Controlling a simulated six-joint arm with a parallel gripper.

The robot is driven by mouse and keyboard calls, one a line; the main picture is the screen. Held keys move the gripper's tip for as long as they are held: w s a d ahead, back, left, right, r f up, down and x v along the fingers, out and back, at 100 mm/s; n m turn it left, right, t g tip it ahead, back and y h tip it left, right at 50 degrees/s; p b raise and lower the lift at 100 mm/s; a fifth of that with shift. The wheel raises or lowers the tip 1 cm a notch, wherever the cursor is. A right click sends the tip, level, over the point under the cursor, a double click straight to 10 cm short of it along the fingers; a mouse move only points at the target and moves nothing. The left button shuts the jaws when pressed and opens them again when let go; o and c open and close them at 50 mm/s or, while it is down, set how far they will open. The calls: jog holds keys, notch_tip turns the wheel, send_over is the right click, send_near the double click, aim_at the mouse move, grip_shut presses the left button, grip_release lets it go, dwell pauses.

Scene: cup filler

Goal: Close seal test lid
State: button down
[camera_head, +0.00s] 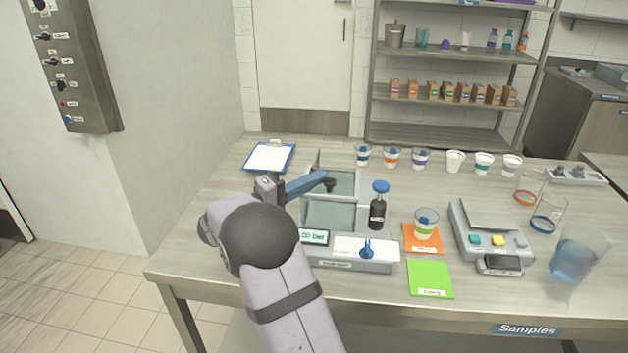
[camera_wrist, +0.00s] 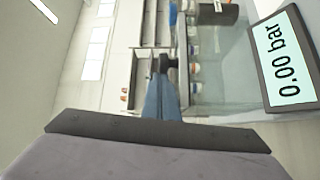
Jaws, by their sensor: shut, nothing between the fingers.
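The seal test device (camera_head: 380,264) stands on the table, with a display (camera_head: 314,237) and a blue lever (camera_head: 367,250) on its front. The display reads 0.00 bar in the wrist view (camera_wrist: 286,58). Behind it is a glassy grey chamber (camera_head: 328,214). A clear panel rises behind the chamber, partly hidden by my arm; I cannot tell how far the lid is tilted. My gripper (camera_head: 328,184) is shut and empty, its blue fingers with dark tips over the device's back part. The fingers also show in the wrist view (camera_wrist: 163,68), beside a translucent pane (camera_wrist: 228,92).
A dark bottle with a blue cap (camera_head: 377,212) stands right of the chamber. A filled cup (camera_head: 425,226) stands on an orange card (camera_head: 421,247). A green card (camera_head: 430,279) lies in front. Several cups line the back; a clipboard (camera_head: 269,157) lies back left.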

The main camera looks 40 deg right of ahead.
jog(key=shift+s+f, duration=0.1)
jog(key=shift+s, duration=0.05)
jog(key=shift+w+d+r, duration=0.2)
jog(key=shift+w+d, duration=0.1)
jog(key=shift+w, duration=0.45)
jog(key=w, duration=0.2)
jog(key=shift+w+a+r+b, duration=0.1)
jog(key=shift+w+a+b, duration=0.1)
jog(key=shift+w+b, duration=0.15)
jog(key=a+b, duration=0.1)
jog(key=a, duration=0.8)
jog(key=shift+s+b, duration=0.2)
jog(key=shift+b, duration=0.15)
